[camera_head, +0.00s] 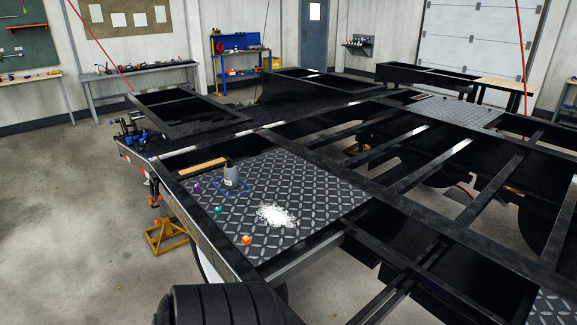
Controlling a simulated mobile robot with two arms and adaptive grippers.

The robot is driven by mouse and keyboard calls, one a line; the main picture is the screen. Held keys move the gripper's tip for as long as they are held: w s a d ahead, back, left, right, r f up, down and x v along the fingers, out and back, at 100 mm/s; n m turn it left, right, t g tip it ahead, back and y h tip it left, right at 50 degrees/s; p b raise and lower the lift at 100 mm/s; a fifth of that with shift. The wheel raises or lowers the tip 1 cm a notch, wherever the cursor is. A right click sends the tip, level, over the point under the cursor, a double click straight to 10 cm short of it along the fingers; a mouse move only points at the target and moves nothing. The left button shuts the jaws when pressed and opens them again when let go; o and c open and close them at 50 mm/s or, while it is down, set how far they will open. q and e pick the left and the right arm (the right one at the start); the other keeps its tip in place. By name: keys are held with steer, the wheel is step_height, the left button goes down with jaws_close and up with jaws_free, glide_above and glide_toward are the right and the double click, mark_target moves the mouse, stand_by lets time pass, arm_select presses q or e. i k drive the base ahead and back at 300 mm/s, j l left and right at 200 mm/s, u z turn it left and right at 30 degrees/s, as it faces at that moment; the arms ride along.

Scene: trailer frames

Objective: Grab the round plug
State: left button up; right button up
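Three small coloured pieces lie in a row near the left edge of the diamond-pattern metal plate (310,185) on the trailer frame. They are a purple piece (196,187), a teal piece (217,209) and an orange piece (246,239). They are too small to tell which one is the round plug. Neither of my grippers is in view.
A grey container with a dark top (231,175) stands on the plate near a blue outline. A white pile (276,215) lies right of the pieces. Black frame beams (440,225) with open gaps extend right. Floor (70,220) is clear at left.

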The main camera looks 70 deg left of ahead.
mark_target(231, 176)
steer(key=u, duration=2.65)
steer(key=i+j+z, duration=0.2)
steer(key=j+z, duration=0.25)
steer(key=i+j+z, duration=0.1)
steer(key=j+z, duration=0.75)
steer(key=j, duration=0.15)
